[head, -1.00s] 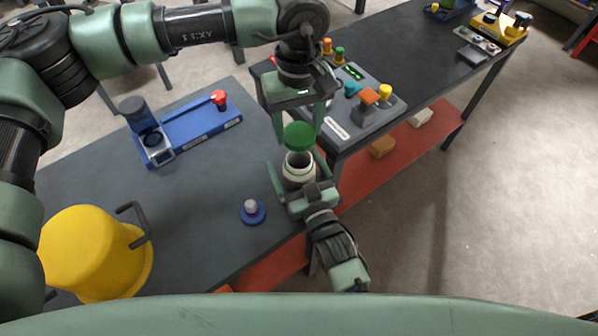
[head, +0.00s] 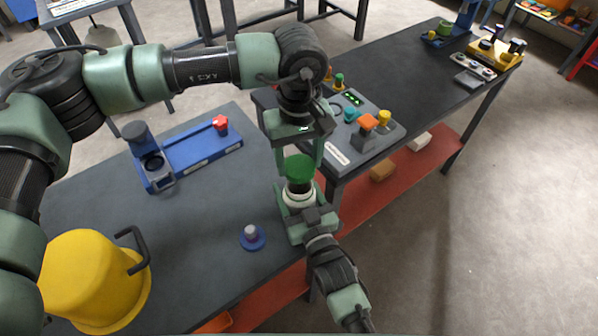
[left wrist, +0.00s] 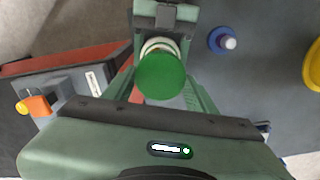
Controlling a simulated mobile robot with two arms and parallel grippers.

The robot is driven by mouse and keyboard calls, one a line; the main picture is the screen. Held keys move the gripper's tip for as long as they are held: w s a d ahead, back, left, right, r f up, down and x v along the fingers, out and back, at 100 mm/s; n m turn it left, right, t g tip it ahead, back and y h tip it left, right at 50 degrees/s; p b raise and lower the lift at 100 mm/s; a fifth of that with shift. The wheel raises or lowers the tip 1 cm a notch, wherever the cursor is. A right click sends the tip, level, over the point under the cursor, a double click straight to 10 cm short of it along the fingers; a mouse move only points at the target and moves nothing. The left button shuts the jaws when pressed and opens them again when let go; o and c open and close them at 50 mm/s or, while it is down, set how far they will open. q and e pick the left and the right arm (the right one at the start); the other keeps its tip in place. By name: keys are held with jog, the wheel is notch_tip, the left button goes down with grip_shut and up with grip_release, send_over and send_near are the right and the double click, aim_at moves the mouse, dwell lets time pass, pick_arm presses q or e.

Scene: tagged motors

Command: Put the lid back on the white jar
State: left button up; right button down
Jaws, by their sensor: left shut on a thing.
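The green lid (head: 299,168) is between the fingers of my left gripper (head: 298,160), which points down. The white jar (head: 298,198) is upright just below it, between the fingers of my right gripper (head: 304,200), which reaches up from the lower right. A dark band of the jar's mouth shows between lid and white rim, so the lid looks a little above it. In the left wrist view the lid (left wrist: 161,75) covers most of the jar (left wrist: 160,45); whether they touch is hidden there.
A blue fixture (head: 190,150) with a red knob, a small blue-based peg (head: 252,237) and a yellow container (head: 85,280) stand on the dark table (head: 200,215). A grey button panel (head: 355,140) is on the other bench, close right of my left gripper.

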aim_at(299, 197)
pick_arm(q)
jog(key=shift+f, duration=1.5)
jog(key=shift+f, duration=0.1)
jog(key=shift+f, duration=0.8)
jog(key=shift+f, duration=0.6)
jog(key=m, duration=0.5)
jog(key=shift+d, duration=0.1)
jog(key=m, duration=1.1)
jog(key=shift+s+d, duration=0.1)
